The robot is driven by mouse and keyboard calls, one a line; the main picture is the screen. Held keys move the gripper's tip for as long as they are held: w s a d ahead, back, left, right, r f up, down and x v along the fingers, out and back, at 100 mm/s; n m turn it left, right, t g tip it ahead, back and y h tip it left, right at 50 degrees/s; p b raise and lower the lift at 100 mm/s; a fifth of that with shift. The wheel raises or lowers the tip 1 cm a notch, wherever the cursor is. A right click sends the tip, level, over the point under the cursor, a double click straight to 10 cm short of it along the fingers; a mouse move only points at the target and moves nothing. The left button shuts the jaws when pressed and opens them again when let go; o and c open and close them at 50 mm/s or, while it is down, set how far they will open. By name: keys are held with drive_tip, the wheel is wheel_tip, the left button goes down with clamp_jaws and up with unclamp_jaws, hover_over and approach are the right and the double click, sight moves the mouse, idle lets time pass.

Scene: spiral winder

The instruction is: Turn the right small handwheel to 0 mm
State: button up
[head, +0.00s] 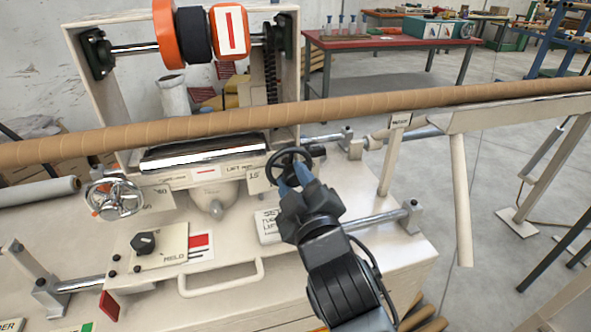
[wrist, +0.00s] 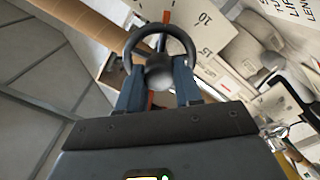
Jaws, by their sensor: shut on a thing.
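The right small handwheel is a black ring with a dark round hub, on the front of the winder below the long brown tube. In the head view the handwheel (head: 280,153) is partly covered by my gripper (head: 294,182). In the wrist view the handwheel (wrist: 161,36) stands ahead of my gripper (wrist: 158,88), whose two blue fingers are closed on its near side, beside the hub. A white scale plate (wrist: 203,33) behind the wheel shows 10 and 15. A red mark shows near the wheel's top, but the exact reading cannot be told.
A long brown tube (head: 400,102) runs across above the wheel. A chrome handwheel (head: 115,198) is at the left. A black knob (head: 143,243) and a white bar handle (head: 222,279) are on the panel. A metal rod (head: 375,220) lies right of my gripper.

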drive_tip(key=n+p, duration=0.1)
drive_tip(key=r+n+p, duration=0.1)
drive_tip(key=n, duration=0.1)
drive_tip(key=shift+a+n, duration=0.2)
drive_tip(key=shift+n, duration=0.1)
drive_tip(key=shift+f+n+p, duration=0.2)
drive_tip(key=shift+n+p, duration=0.95)
drive_tip(key=shift+n, duration=0.05)
drive_tip(key=shift+a+n, duration=0.15)
drive_tip(key=shift+n, duration=0.15)
drive_tip(key=o, duration=0.8)
drive_tip(key=shift+f, duration=0.1)
drive_tip(key=shift+o, duration=1.2)
drive_tip(key=shift+f, duration=0.15)
drive_tip(key=shift+s+d, duration=0.1)
drive_tip(key=shift+d, duration=0.1)
drive_tip(key=shift+s+f, duration=0.1)
drive_tip(key=shift+s, duration=0.25)
drive_tip(key=s+d+b, duration=0.1)
drive_tip(key=s, duration=0.5)
drive_tip(key=shift+s+d, duration=0.2)
drive_tip(key=shift+s, duration=0.2)
